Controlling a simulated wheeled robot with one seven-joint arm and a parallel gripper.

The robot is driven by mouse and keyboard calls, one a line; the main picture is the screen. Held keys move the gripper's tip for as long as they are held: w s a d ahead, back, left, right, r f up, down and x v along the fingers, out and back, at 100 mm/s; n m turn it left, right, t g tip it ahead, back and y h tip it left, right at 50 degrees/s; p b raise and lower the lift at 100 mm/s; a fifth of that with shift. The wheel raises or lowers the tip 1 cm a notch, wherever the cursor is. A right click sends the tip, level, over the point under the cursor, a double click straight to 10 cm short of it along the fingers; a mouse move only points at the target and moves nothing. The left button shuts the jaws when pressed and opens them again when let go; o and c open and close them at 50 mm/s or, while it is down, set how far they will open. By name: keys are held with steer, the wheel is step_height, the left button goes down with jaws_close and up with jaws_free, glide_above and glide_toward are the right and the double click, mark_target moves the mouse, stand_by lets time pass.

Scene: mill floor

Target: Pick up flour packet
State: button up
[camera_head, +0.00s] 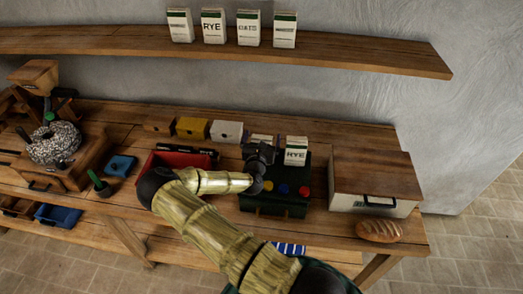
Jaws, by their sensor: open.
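A white flour packet (296,152) with a green top band and the label RYE stands upright at the back of a dark green device on the bench. My gripper (261,148) is just left of this packet, over the back left part of the device. The gripper is open, and nothing shows held in it; its fingers are small and dark here, so their exact gap is unclear. More white packets with green bands stand on the wall shelf, among them one marked RYE (213,27) and one marked OATS (248,29).
The dark green device (270,208) has coloured buttons in front. Right of it are a wooden-topped box (375,176) and a bread loaf (379,231). Left are a red tray (180,161), small yellow (193,128) and white (227,131) boxes, and a millstone (54,143). The shelf (350,57) overhangs behind.

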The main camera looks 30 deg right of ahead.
steer(key=c, duration=1.3)
steer(key=shift+r, duration=0.1)
steer(key=shift+c, duration=0.2)
step_height(320, 180, up, 10)
steer(key=b, duration=0.3)
